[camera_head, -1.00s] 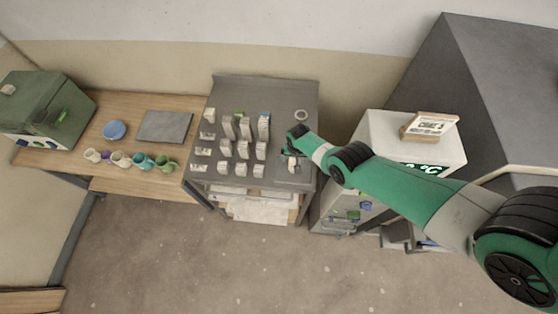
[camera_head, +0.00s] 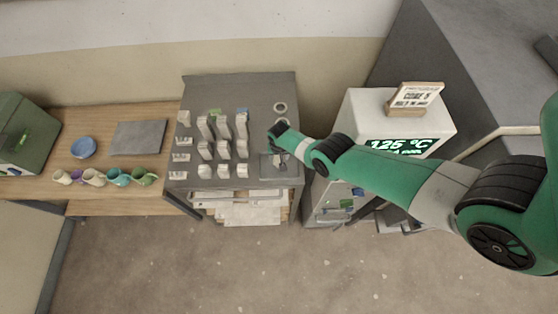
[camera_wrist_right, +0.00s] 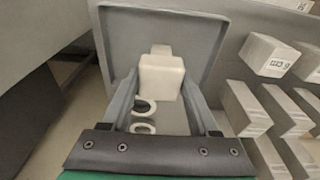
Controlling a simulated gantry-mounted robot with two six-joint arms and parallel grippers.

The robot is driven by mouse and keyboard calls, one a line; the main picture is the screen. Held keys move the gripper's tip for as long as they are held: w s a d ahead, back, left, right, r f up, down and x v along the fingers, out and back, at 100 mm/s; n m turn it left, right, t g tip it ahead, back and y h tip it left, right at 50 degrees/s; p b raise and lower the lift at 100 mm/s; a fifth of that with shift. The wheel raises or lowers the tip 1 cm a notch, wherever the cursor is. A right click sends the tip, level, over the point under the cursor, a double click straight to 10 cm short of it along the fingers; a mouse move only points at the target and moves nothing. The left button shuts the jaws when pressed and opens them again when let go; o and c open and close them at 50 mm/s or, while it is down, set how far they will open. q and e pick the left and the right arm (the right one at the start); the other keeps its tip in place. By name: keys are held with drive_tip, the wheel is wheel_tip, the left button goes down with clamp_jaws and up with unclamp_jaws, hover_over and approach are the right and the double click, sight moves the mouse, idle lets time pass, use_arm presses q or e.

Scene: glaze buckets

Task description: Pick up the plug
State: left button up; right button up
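A pale, blocky piece, which I take to be the plug (camera_wrist_right: 161,76), shows in the right wrist view in front of a square grey tray (camera_wrist_right: 207,22). A smaller pale part sticks out at its far end. My right gripper (camera_wrist_right: 161,88) has one finger on each side of the pale piece, very close to it. I cannot tell whether the fingers touch it. In the head view my right gripper (camera_head: 282,160) is over the grey tray (camera_head: 268,174) at the front right of the grey table. The plug is not clear there. My left gripper is out of view.
Rows of pale blocks (camera_head: 222,150) stand on the grey table left of the gripper. Pale rings (camera_head: 280,107) lie behind it. A white cabinet with a temperature display (camera_head: 405,146) stands to the right. Several cups (camera_head: 118,177) and a blue bowl (camera_head: 83,147) sit on the wooden table.

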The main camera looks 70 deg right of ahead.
clamp_jaws()
